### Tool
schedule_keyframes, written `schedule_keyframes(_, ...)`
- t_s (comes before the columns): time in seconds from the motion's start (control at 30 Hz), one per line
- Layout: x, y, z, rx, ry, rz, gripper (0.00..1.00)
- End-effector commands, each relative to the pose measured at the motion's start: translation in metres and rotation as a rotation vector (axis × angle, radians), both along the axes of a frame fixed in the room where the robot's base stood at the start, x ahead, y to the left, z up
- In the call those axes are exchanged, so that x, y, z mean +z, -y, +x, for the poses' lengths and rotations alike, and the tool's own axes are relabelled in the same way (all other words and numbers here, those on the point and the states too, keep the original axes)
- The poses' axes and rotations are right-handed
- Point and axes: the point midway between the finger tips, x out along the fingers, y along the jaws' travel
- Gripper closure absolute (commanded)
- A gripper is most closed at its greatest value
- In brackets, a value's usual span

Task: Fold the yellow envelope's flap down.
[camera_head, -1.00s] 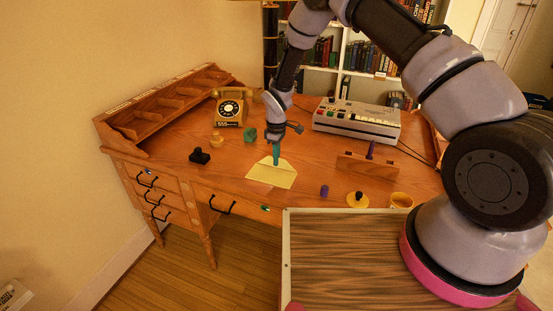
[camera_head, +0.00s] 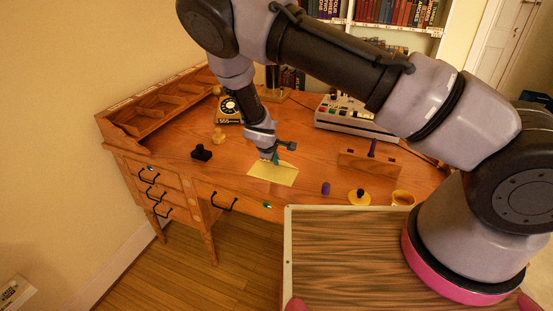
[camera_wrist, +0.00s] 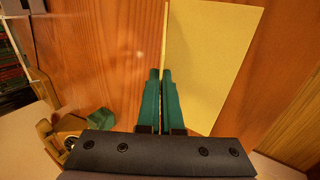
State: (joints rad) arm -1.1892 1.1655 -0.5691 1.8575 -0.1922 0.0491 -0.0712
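The yellow envelope (camera_head: 272,174) lies flat on the desk near its front edge. It also fills the right of the wrist view (camera_wrist: 212,60). My gripper (camera_head: 275,160) is at the envelope's far edge, tilted over. In the wrist view its two green fingers (camera_wrist: 161,75) are close together. A thin pale strip, the flap (camera_wrist: 164,40) seen edge-on, runs down between their tips and stands up from the desk. In the head view the flap is mostly hidden by my gripper.
A green block (camera_wrist: 101,120) is beside my gripper.

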Motion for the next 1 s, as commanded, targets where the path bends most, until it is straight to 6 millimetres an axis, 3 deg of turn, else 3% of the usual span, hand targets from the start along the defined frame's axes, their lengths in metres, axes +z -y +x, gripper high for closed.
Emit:
schedule_keyframes(0.83, -0.0033, -0.0010, -0.0044, -0.001, 0.104, -0.040, 1.00)
schedule_keyframes(0.93, -0.0033, -0.0009, -0.0044, -0.001, 0.104, -0.040, 0.66)
schedule_keyframes(1.0, -0.0034, -0.0010, -0.0044, -0.001, 0.103, -0.040, 0.66)
